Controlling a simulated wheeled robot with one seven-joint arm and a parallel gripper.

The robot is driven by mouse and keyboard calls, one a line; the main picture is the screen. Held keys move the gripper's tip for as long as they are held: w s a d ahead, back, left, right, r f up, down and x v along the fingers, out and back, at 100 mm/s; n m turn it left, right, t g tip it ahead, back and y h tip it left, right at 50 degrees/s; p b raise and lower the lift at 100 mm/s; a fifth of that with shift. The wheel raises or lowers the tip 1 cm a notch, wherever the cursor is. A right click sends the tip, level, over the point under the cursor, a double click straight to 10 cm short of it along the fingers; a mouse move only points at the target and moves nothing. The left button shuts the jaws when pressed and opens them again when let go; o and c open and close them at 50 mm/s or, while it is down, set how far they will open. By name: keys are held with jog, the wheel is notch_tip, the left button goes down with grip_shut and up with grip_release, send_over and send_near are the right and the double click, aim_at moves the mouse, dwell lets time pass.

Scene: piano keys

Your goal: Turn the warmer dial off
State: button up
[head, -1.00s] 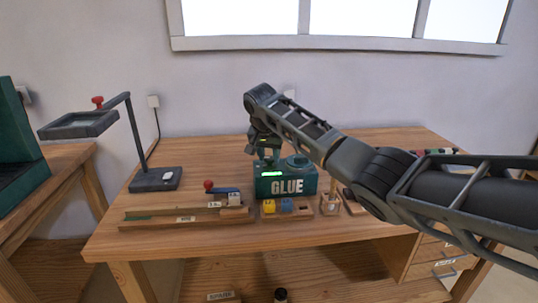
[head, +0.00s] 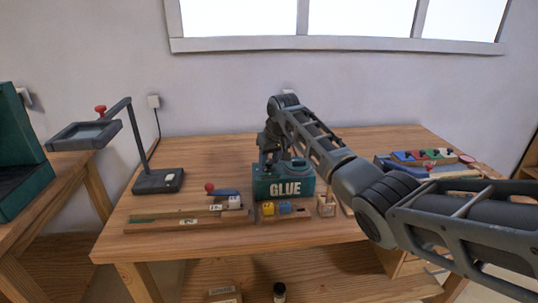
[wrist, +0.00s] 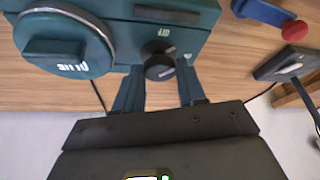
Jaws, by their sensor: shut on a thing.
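The teal glue warmer (head: 285,187) stands on the workbench, with GLUE lettering on its front. In the wrist view, its black dial (wrist: 160,66) is on the warmer's side, between the two fingers of my gripper (wrist: 158,72). My gripper is shut on the dial. The round lidded pot (wrist: 65,45) is at the left of the wrist view, on top of the warmer. In the head view, my gripper (head: 268,158) is at the warmer's back left, partly hidden, and the dial cannot be seen there.
A magnifier lamp (head: 158,182) stands at the left of the workbench (head: 150,236). Wooden trays with coloured blocks (head: 285,212) lie along the front, and a tray of coloured pieces (head: 430,157) is at the right.

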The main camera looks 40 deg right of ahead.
jog(key=n+y, duration=0.1)
jog(key=n, duration=0.1)
jog(key=n+y+b, duration=0.1)
jog(key=n, duration=0.2)
jog(key=shift+d+f, duration=0.15)
jog(key=shift+d, duration=0.05)
jog(key=shift+d+n+g+y+b, duration=0.15)
jog(key=shift+n+y+b, duration=0.25)
jog(key=shift+n+b, duration=0.55)
jog(key=shift+a+n+g+y+b, duration=0.1)
jog(key=shift+n+g+y+b, duration=0.25)
jog(key=shift+n, duration=1)
jog(key=o, duration=1)
jog(key=shift+d, duration=0.1)
jog(key=shift+b+v, duration=0.35)
jog(key=shift+v, duration=3.65)
